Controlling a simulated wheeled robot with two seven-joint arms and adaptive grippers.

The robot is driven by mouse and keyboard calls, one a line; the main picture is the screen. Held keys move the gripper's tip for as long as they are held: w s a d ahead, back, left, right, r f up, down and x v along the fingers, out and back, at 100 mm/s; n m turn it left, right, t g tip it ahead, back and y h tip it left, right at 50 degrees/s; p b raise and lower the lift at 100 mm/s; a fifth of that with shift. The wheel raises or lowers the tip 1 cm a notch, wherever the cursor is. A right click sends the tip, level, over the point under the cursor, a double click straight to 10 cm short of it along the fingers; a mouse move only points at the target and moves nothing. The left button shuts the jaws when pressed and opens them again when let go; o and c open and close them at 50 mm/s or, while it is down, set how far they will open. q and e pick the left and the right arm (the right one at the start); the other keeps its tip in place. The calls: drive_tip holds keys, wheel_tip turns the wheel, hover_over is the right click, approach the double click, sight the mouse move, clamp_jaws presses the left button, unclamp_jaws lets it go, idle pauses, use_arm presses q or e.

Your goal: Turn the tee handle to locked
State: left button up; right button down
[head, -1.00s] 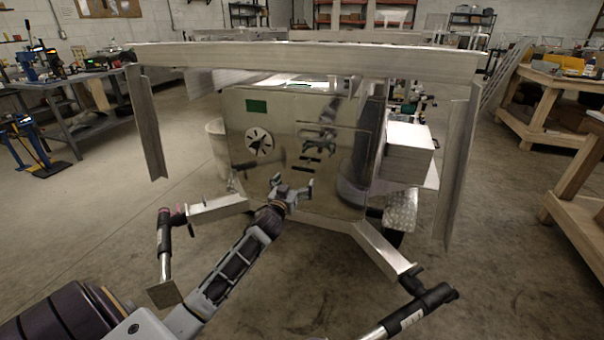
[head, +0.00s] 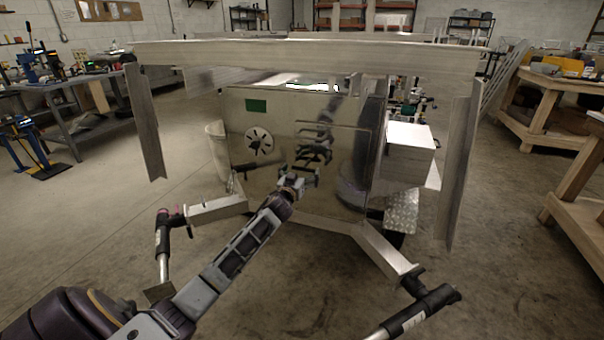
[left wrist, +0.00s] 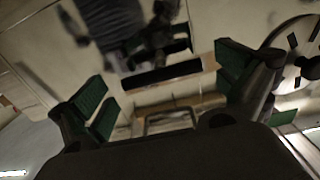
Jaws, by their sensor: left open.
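The tee handle (left wrist: 162,74) shows in the left wrist view as a short dark bar on the shiny metal panel. It lies slightly tilted, ahead of the gap between my fingertips. In the head view the handle (head: 312,156) is small and hard to tell from reflections on the panel (head: 240,115). My left gripper (head: 299,177) is open and empty, just in front of the panel and slightly below the handle. Its green finger pads (left wrist: 163,88) stand wide apart in the left wrist view. I see no contact with the handle. My right gripper is not in view.
A long aluminium beam (head: 300,56) spans above, with posts at both ends. Jacks (head: 163,236) stand on both sides in front. A workbench (head: 565,110) is at the right.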

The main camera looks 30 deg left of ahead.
use_arm(q)
drive_tip(key=shift+w+a, duration=0.1)
drive_tip(key=shift+w, duration=0.3)
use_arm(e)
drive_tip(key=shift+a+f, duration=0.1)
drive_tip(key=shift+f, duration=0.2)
use_arm(q)
drive_tip(key=shift+c, duration=0.4)
drive_tip(key=c, duration=0.7)
drive_tip(key=shift+o, duration=0.2)
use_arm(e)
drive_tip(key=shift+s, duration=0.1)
